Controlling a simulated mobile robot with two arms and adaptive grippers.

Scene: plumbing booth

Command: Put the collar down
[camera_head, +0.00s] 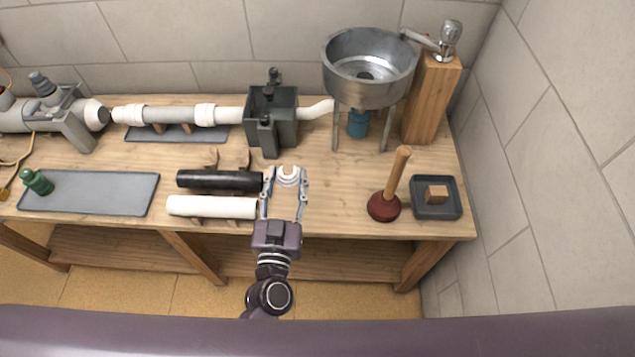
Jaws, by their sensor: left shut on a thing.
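The collar (288,174) is a small white ring-like piece between the fingertips of my left gripper (286,182). The gripper reaches in from the bottom middle, with its two fingers pointing to the back of the workbench (330,205). It is shut on the collar, just right of the ends of a black pipe and a white pipe. Whether the collar touches the bench top or hangs a little above it I cannot tell. My right gripper does not show.
Left of the gripper lie the black pipe (220,181) and white pipe (212,207) on wooden rests. A plunger (384,205) and small tray (455,209) are at right. A flat grey tray (95,195) lies left. Bench between gripper and plunger is clear.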

